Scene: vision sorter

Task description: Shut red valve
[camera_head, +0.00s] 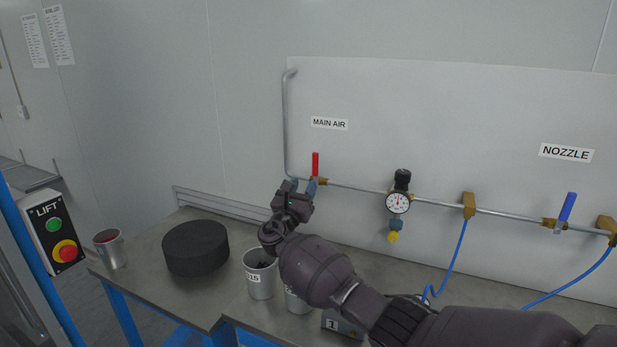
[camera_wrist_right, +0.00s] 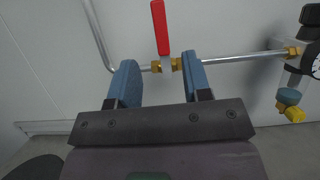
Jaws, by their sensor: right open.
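The red valve handle (camera_head: 315,164) stands upright on the pipe under the MAIN AIR label. In the right wrist view the red handle (camera_wrist_right: 160,28) points up, across the line of the pipe, above a brass fitting. My right gripper (camera_head: 303,184) is just in front of and below the valve. In the wrist view its two blue-grey fingers (camera_wrist_right: 159,80) are apart, with the valve body between and beyond them. Nothing is held between them. Whether a finger touches the pipe cannot be told. My left gripper is not in view.
A pressure gauge (camera_head: 397,203) and a blue NOZZLE valve handle (camera_head: 568,206) are on the same pipe to the right. On the bench below stand a black round block (camera_head: 195,247) and several metal cups, one marked 15 (camera_head: 260,281). A LIFT button box (camera_head: 54,232) is at left.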

